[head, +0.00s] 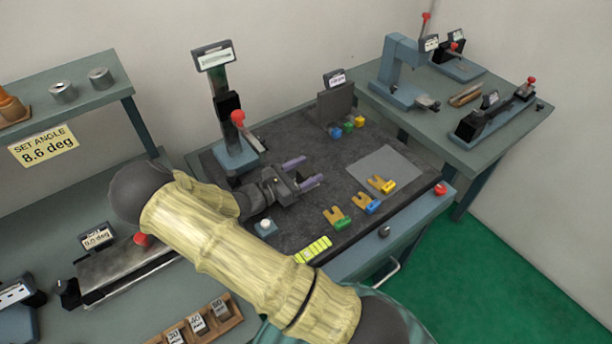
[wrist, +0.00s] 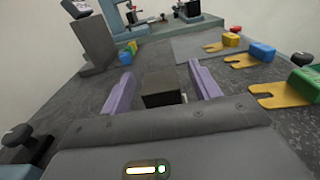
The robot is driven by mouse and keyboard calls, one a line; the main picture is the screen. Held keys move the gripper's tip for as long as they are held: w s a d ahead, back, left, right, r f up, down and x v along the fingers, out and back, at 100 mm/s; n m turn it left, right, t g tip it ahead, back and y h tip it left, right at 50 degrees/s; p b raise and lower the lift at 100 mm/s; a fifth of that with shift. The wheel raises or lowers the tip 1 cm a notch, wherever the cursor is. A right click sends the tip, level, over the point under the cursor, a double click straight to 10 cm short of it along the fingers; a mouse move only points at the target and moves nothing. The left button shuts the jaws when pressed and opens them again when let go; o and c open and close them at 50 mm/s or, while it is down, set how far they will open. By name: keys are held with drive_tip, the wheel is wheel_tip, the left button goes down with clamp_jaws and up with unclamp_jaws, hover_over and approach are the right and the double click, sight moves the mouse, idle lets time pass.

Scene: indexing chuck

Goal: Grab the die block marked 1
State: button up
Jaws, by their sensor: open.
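My gripper (head: 303,172) is open above the dark mat, its two purple fingers apart and pointing right in the head view. In the wrist view my gripper (wrist: 163,88) frames a small dark block (wrist: 163,90) between its fingers, with a gap on both sides. A thin pale strip shows at the block's right side. No number is readable on this block, so I cannot tell whether it is the one marked 1. Small blue, green and yellow blocks (head: 348,126) stand by the dark upright plate (head: 336,103); their marks are unreadable too.
Forked tan pieces with green (head: 341,224), blue (head: 371,208) and yellow (head: 389,186) ends lie on the mat's right side. A post with a red-knobbed lever (head: 238,118) stands behind my gripper. A grey plate (head: 384,164) lies flat to the right.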

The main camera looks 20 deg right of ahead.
clamp_jaws()
idle(0.3)
drive_tip(key=shift+s+r, duration=0.35)
drive_tip(key=shift+r, duration=0.05)
drive_tip(key=s+d+r, duration=0.2)
drive_tip(key=s+r, duration=0.5)
drive_tip(key=s, duration=0.6)
drive_tip(key=shift+d+r+b, duration=0.15)
drive_tip(key=shift+d+b, duration=0.2)
drive_tip(key=shift+b, duration=0.1)
